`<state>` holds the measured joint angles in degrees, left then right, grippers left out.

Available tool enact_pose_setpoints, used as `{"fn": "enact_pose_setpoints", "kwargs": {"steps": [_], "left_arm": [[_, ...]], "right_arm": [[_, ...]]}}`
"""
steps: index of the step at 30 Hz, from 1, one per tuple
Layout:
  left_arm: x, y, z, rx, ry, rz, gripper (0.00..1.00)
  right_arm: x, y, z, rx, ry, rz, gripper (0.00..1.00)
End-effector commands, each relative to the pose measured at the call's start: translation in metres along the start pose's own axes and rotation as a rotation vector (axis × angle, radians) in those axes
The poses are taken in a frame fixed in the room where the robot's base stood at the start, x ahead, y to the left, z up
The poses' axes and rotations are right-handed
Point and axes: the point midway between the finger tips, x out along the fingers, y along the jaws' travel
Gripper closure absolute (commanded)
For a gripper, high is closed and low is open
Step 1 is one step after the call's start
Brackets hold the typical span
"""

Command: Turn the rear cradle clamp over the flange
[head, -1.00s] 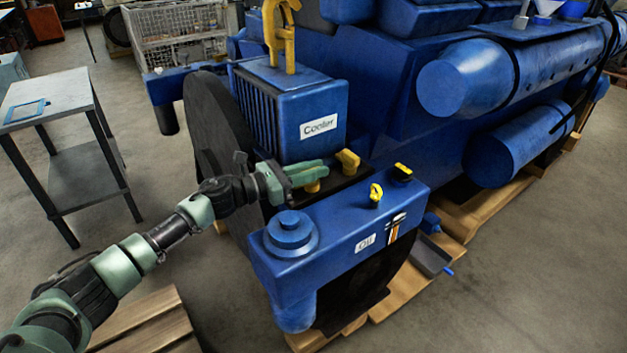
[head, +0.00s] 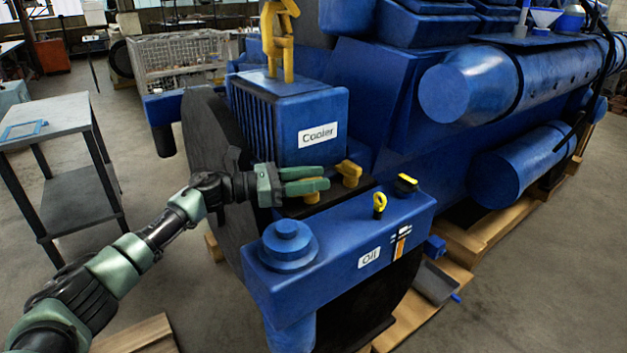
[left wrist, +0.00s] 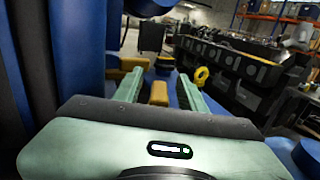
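Two yellow clamps sit on the dark bed between the cooler and the oil unit. The near clamp (head: 311,197) is partly hidden by my left gripper (head: 306,180); the far clamp (head: 348,173) stands just beyond the fingertips. I cannot tell for sure which one is the rear clamp. In the left wrist view the near clamp (left wrist: 158,94) stands between my two green fingers (left wrist: 160,90), with a visible gap on each side, so the gripper is open around it. The flange cannot be made out. My right gripper is not in view.
The blue cooler box (head: 303,122) rises close behind the gripper. The blue oil unit (head: 345,240), with a yellow ring handle (head: 379,204) and yellow-topped cap (head: 406,184), lies in front. A grey side table (head: 62,118) stands left. Floor at right is free.

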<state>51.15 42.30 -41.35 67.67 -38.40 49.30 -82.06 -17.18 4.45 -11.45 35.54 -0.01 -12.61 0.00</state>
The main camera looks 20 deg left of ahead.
Motion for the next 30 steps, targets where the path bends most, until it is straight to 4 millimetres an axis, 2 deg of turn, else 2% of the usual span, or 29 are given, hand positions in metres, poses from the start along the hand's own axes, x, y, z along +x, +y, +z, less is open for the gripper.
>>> {"fn": "enact_pose_setpoints", "kwargs": {"steps": [9, 21, 25, 30], "left_arm": [[-0.004, 0.000, -0.002, -0.001, 0.002, 0.000, 0.60], [-0.065, 0.000, -0.004, -0.001, 0.002, 0.001, 0.60], [-0.075, 0.000, -0.003, -0.001, 0.002, 0.000, 0.60], [-0.078, 0.000, -0.001, 0.000, 0.001, -0.001, 0.60]], "right_arm": [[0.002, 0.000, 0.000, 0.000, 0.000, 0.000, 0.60], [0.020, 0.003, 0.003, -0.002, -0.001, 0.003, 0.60], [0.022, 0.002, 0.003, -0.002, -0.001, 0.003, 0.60], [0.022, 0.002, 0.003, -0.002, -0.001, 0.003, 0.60]]}}
